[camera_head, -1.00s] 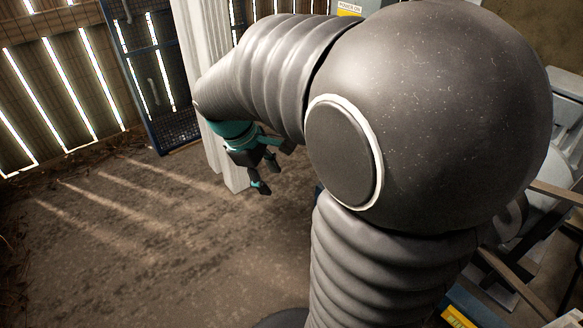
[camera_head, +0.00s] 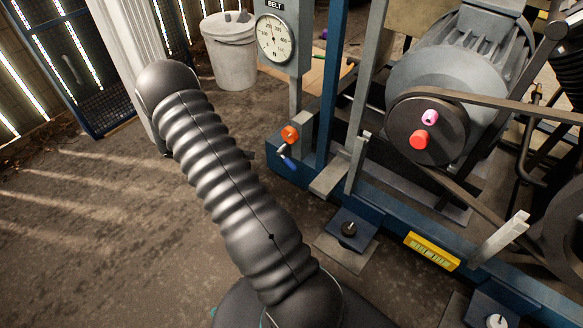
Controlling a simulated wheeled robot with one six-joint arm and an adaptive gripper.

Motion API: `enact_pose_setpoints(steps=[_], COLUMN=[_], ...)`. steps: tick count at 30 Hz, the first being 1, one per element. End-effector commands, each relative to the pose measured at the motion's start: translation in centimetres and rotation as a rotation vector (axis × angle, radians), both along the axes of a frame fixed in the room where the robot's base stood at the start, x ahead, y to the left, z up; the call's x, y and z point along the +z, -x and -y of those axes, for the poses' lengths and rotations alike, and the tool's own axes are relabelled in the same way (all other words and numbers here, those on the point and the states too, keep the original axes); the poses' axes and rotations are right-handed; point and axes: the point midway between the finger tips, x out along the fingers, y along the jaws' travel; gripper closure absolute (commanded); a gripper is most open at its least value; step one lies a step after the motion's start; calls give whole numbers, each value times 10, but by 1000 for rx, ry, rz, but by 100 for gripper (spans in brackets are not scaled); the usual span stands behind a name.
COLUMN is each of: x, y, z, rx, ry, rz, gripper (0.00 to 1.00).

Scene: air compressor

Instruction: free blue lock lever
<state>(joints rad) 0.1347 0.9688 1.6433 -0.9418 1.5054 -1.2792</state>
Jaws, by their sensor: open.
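A small blue lever (camera_head: 287,161) sits at the left end of the blue machine frame, just below an orange knob (camera_head: 290,134). It points down and to the left. Whether it is locked or loose cannot be told. My gripper is not visible now; my own grey arm hides what lies behind it, left of the lever.
A gauge box labelled BELT (camera_head: 277,38) stands above the lever. The motor (camera_head: 450,80) with its belt and red and pink knobs is at the right. A white bucket (camera_head: 231,50) stands behind. Open dirt floor (camera_head: 90,240) lies at the left.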

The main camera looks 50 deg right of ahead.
Motion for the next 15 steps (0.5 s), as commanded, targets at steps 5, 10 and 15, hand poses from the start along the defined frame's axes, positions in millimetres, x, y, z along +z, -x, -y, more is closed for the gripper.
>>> enact_pose_setpoints(steps=[5,10,15], x=[-50,-70,-74], y=[0,1,7], z=[14,21,30], rx=[64,92,96], ry=[-2,-4,-5], rz=[-176,-253,-269], gripper=[50,50,50])
